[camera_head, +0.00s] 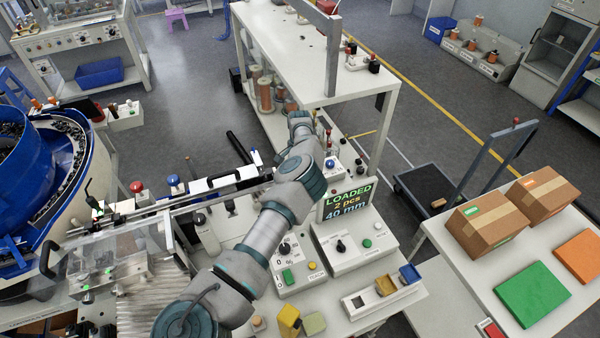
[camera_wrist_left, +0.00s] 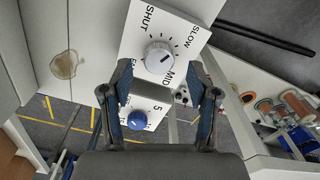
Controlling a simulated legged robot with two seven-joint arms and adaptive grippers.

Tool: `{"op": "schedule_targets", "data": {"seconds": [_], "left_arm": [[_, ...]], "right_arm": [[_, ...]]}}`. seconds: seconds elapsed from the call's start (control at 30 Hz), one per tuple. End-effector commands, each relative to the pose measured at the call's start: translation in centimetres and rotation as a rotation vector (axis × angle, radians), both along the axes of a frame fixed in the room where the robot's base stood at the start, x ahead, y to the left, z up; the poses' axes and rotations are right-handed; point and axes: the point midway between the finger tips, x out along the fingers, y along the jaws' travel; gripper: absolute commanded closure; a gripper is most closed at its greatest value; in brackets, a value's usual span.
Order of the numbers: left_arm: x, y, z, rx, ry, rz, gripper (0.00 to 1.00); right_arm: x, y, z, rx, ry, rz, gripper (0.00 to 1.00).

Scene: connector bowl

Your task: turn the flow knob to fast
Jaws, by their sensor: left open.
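The flow knob (camera_wrist_left: 158,57) is a round, pale grey dial on a white panel (camera_wrist_left: 190,22) in the left wrist view. SHUT, SLOW and MID are printed around it; a further label at its left is partly covered by a finger. Its dark pointer mark seems to face the lower right, towards MID. My left gripper (camera_wrist_left: 161,78) is open, with one finger to each side just below the knob in the picture, apparently not touching it. In the head view my arm reaches up the middle and hides the knob and fingers. My right gripper does not show.
A blue knob (camera_wrist_left: 137,122) on a second white panel lies between my fingers lower in the wrist view. In the head view a control box with a LOADED display (camera_head: 347,200) stands right of my arm, and a blue bowl feeder (camera_head: 30,150) stands at the left.

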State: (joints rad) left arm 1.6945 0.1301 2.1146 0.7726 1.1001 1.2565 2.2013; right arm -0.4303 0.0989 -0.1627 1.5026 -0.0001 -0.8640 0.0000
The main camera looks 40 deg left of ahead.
Motion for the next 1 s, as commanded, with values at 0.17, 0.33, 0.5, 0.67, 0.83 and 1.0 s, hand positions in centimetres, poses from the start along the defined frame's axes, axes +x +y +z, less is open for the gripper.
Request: {"op": "schedule_targets", "data": {"seconds": [0.17, 0.33, 0.5, 0.67, 0.83, 1.0], "left_arm": [[0.0, 0.0, -2.0, -0.001, 0.0, -0.001, 0.4], [0.0, 0.0, -2.5, 0.001, -0.001, -0.001, 0.4], [0.1, 0.0, -2.5, 0.001, -0.001, -0.001, 0.4], [0.0, -0.1, -2.5, 0.0, -0.001, -0.001, 0.75], [0.0, 0.0, -2.5, 0.001, -0.001, -0.001, 1.0], [0.0, 0.0, -2.5, 0.002, -0.001, -0.01, 1.0]], "right_arm": [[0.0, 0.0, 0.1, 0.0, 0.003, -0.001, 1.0], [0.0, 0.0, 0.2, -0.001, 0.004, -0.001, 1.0], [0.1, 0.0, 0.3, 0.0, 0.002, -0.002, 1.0], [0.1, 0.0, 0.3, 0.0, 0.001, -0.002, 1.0], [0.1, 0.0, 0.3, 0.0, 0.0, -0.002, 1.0], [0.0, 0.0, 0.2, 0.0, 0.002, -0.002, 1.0]]}}
